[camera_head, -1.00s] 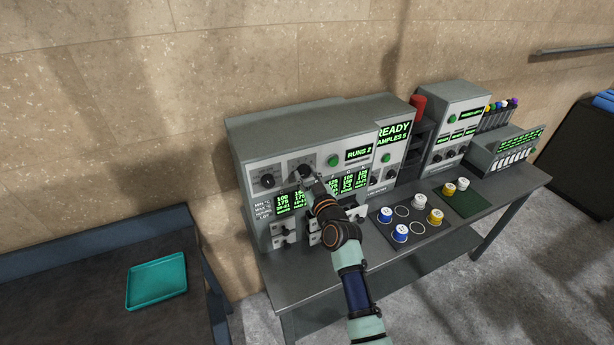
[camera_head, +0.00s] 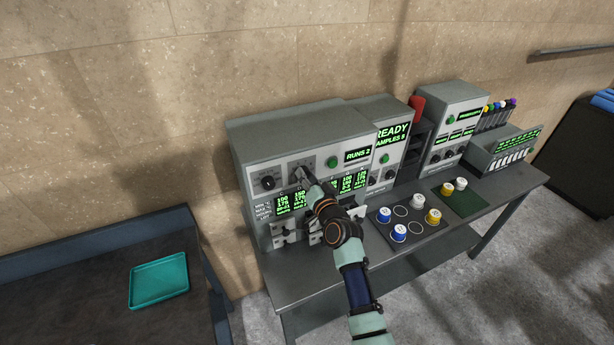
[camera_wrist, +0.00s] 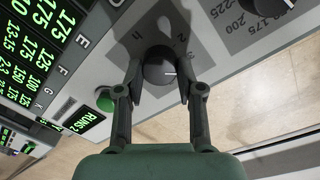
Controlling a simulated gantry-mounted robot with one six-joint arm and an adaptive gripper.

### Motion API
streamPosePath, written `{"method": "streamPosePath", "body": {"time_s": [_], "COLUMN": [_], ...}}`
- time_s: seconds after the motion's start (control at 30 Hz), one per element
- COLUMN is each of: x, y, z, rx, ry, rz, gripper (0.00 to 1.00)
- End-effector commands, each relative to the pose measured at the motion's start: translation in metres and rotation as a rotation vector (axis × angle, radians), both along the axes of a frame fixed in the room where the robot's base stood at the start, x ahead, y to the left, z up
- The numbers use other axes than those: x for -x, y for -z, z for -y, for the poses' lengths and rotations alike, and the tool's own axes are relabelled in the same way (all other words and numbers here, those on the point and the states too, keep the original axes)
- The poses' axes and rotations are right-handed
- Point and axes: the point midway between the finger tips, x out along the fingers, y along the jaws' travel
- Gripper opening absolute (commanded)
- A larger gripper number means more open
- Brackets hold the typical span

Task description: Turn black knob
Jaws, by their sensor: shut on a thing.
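The black knob (camera_wrist: 158,66) sits on the machine's grey front panel between the two fingers of my gripper (camera_wrist: 158,85) in the wrist view. The fingers are shut on its sides. A white pointer line shows on the knob, and printed marks surround it. In the head view my gripper (camera_head: 306,177) is at the right one of two knobs on the panel and mostly hides that knob. A second black knob (camera_head: 267,183) is to its left, and its edge shows in the wrist view beside temperature numbers.
A green button (camera_head: 332,162) and a "RUNS 2" display (camera_head: 358,154) are right of the gripped knob. Green readouts (camera_head: 291,202) lie below it. Blue, yellow and white pots stand on a dark mat (camera_head: 380,215). A teal tray (camera_head: 158,283) lies on the left table.

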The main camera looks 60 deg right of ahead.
Motion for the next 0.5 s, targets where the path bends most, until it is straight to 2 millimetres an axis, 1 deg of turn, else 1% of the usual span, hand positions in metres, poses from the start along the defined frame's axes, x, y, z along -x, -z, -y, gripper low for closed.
{"method": "streamPosePath", "body": {"time_s": [0.5], "x": [0.0006], "y": [-0.001], "z": [0.0008], "rx": [-0.383], "ry": [0.0], "rz": [0.305], "gripper": [0.02]}}
